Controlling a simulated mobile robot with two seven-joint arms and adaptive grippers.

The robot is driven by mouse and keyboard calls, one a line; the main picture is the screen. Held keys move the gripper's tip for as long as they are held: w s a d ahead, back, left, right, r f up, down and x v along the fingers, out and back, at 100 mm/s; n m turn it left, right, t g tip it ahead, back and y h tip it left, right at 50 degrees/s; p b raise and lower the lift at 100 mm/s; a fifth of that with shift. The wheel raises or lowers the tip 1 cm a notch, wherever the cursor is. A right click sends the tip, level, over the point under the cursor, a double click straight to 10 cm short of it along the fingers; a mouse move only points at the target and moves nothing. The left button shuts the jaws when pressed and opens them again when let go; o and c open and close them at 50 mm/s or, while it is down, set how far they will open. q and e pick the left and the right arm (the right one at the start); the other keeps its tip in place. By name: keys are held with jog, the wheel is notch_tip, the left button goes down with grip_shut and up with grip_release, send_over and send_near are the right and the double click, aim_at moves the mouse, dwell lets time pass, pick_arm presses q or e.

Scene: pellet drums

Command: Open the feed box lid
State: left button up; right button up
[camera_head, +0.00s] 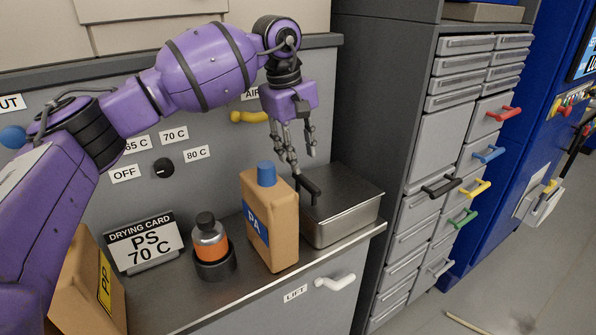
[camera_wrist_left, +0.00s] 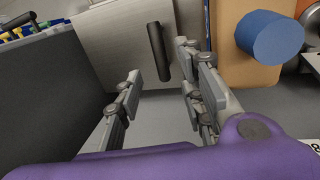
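The feed box (camera_head: 345,230) is a metal box on the right end of the counter, with its flat lid (camera_head: 345,190) lying closed on top. A black bar handle (camera_head: 309,187) stands at the lid's left side. My left gripper (camera_head: 302,160) hangs above the handle, fingers pointing down and apart. In the left wrist view the handle (camera_wrist_left: 158,51) lies ahead of the open fingertips (camera_wrist_left: 160,62), nearer the right finger, with nothing gripped. The lid (camera_wrist_left: 120,40) also shows there. My right gripper is in neither view.
A tan PA container (camera_head: 270,225) with a blue cap stands close left of the feed box. An orange bottle (camera_head: 208,243), a drying card (camera_head: 142,245) and a PP container (camera_head: 90,285) stand farther left. A grey drawer cabinet (camera_head: 400,150) rises on the right.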

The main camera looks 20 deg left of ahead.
aim_at(306, 181)
pick_arm(q)
jog(key=f, duration=0.2)
jog(key=d+f, duration=0.1)
jog(key=f, duration=0.4)
jog(key=shift+w+d+f+p, duration=0.1)
jog(key=shift+w+d+p, duration=0.05)
jog(key=shift+w+p, duration=0.2)
grip_shut()
